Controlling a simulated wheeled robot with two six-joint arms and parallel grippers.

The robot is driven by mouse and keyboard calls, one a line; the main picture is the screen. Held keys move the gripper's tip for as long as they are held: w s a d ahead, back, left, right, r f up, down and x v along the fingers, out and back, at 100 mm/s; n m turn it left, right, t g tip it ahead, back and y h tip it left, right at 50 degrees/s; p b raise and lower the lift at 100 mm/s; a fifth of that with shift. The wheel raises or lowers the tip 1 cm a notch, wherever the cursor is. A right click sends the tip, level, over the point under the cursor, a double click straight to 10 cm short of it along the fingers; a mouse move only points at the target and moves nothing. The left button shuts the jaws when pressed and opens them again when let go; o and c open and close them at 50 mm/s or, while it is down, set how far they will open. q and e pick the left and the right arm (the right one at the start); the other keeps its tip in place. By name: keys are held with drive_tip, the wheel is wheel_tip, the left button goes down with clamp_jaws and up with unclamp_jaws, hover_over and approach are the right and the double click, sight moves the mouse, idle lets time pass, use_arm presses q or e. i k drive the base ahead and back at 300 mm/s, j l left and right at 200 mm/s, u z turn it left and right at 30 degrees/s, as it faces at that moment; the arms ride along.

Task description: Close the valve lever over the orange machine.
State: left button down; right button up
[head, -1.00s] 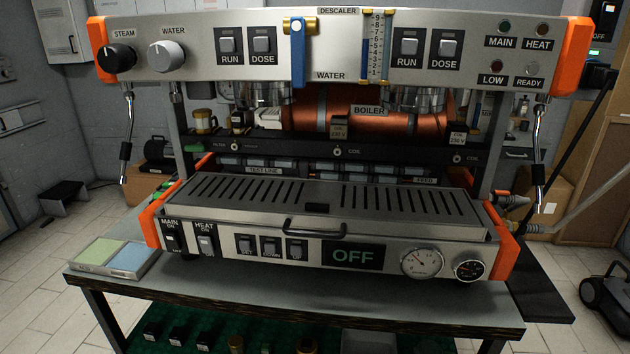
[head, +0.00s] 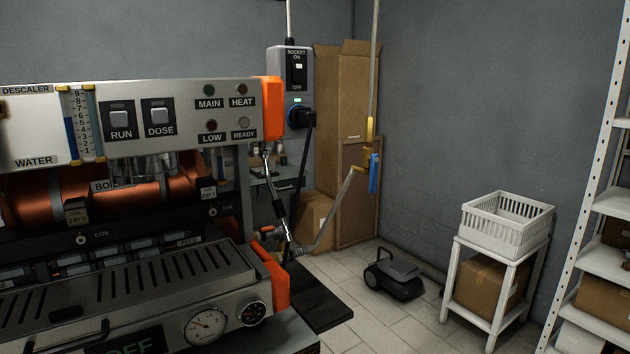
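The machine with orange side caps (head: 273,108) fills the left of the head view, cut off by the left edge. Its upper panel carries the DESCALER and WATER labels beside a level gauge (head: 79,125). The blue lever on that panel, seen in the earlier frame, is outside the view now. Another blue valve lever (head: 375,173) hangs about vertical from a brass fitting on a pipe right of the machine, near the back wall. Neither of my grippers is in view.
A wall socket box (head: 291,88) with a plugged cable is behind the machine. A dark wheeled device (head: 394,274) sits on the floor. A white basket (head: 507,226) stands on a white stand (head: 451,283), with white shelving (head: 603,262) at right.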

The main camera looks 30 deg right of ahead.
sight(374, 159)
drive_tip(key=z, duration=1.35)
